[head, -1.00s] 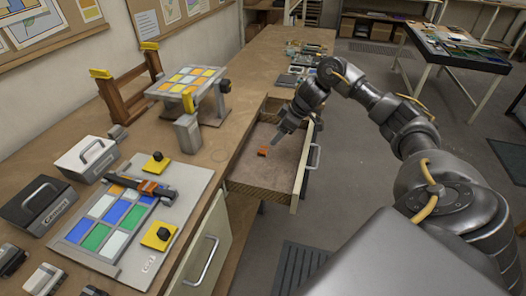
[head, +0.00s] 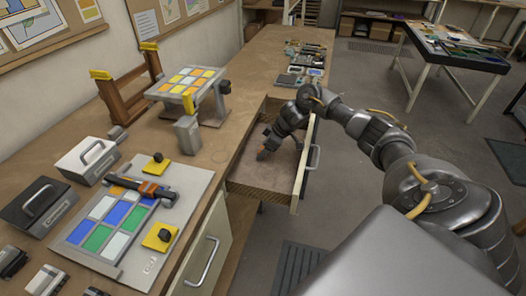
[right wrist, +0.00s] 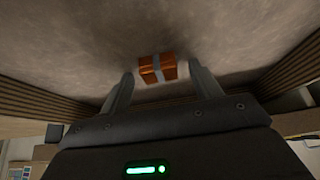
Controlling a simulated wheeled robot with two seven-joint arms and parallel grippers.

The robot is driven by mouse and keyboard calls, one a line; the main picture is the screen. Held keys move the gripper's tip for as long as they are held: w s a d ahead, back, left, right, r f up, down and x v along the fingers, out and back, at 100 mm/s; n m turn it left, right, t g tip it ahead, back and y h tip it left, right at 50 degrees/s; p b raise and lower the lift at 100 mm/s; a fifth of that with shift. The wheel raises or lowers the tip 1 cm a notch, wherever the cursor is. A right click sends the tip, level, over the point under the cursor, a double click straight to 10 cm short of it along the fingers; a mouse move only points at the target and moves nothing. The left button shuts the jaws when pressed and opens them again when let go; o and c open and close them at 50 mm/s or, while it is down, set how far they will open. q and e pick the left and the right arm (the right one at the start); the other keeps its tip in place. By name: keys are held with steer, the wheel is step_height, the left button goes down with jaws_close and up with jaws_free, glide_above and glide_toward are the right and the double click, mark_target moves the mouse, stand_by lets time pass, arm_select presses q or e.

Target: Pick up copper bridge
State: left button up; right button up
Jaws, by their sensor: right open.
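The copper bridge (right wrist: 149,71) is a small orange-copper block with a grey band across its middle. It lies on the floor of the open drawer (head: 262,185). In the head view only a bit of it shows by the fingertips. My right gripper (head: 267,149) reaches down into the drawer. In the right wrist view its two fingers are apart, one on each side of the copper bridge, with gaps between. I cannot tell whether the fingertips are level with it. My left gripper is not in view.
The drawer's wooden side walls and its front with a metal handle (head: 313,158) surround my right gripper. The drawer's near part is clear.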

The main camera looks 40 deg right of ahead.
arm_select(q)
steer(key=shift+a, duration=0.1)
arm_select(e)
steer(key=shift+c, duration=0.4)
steer(key=c, duration=1)
steer(key=shift+r, duration=0.1)
